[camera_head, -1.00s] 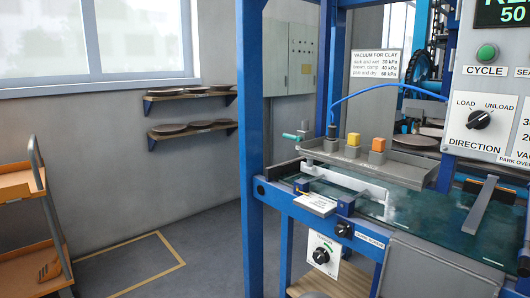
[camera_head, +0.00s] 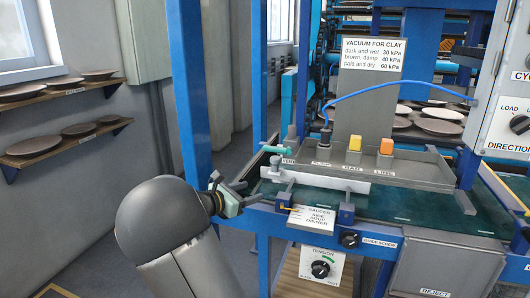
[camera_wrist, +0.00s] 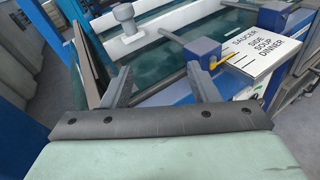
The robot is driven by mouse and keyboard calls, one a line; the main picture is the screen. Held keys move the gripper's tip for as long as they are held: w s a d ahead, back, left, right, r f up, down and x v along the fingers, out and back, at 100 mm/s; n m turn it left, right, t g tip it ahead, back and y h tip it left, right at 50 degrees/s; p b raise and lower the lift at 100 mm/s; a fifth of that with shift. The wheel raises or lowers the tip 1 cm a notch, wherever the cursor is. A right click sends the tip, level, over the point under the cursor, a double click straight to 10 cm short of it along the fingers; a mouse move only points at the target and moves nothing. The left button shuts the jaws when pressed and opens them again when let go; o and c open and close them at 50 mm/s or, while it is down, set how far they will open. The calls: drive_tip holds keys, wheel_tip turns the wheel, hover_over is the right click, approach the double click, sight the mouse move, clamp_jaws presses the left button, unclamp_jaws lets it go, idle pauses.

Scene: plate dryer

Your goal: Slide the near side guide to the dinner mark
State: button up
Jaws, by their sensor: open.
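The near side guide is a long white bar (camera_head: 325,181) above the green belt; it also shows in the wrist view (camera_wrist: 150,37) with a grey knob (camera_wrist: 125,13) on it. A white scale card (camera_head: 311,218) reads SAUCER, SIDE, SOUP, DINNER; it is clear in the wrist view (camera_wrist: 262,47). A yellow pointer (camera_wrist: 222,60) lies at the card's left edge, near its upper end; I cannot tell its exact line. My gripper (camera_wrist: 160,84) is open and empty, its fingers short of the guide. In the head view my gripper (camera_head: 238,190) is left of the card.
Blue blocks (camera_head: 346,213) flank the card on the frame's front rail. A guide screw knob (camera_head: 349,240) sits below right of the card, above the tension dial (camera_head: 320,269). A blue post (camera_head: 192,90) stands left.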

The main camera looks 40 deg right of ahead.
sight(272, 161)
drive_tip(key=w+r+n+t+h, duration=0.2)
drive_tip(key=w+r+n, duration=0.1)
drive_tip(key=w, duration=0.1)
drive_tip(key=x, duration=1.7)
drive_tip(key=shift+s+f+b, duration=0.15)
drive_tip(key=shift+f+b, duration=0.1)
drive_tip(key=shift+b, duration=0.1)
